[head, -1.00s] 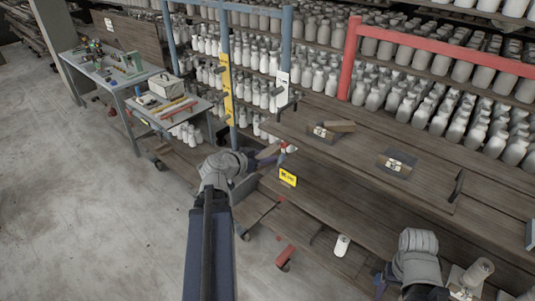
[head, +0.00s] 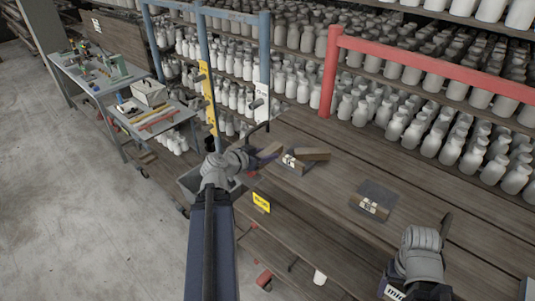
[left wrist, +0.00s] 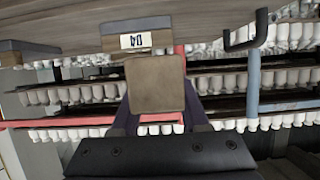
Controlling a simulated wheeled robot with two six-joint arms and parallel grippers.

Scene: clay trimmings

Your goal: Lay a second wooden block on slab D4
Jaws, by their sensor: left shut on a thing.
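My left gripper (head: 262,157) is shut on a wooden block (head: 271,149), held just left of the nearer-left labelled slab (head: 291,165) on the wooden shelf. In the left wrist view the held block (left wrist: 155,83) shows end-on between the dark fingers, with a labelled slab (left wrist: 137,40) behind it. The label's text is too small to read surely. One wooden block (head: 314,154) lies on that slab in the head view. A second dark slab (head: 378,191) with a labelled wooden front sits to the right. My right arm shows at lower right; its fingers are hidden.
A red post and rail (head: 328,75) and rows of pale bottles (head: 400,125) stand behind the shelf. A yellow tag (head: 261,202) marks the front edge. Bare shelf lies between the slabs.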

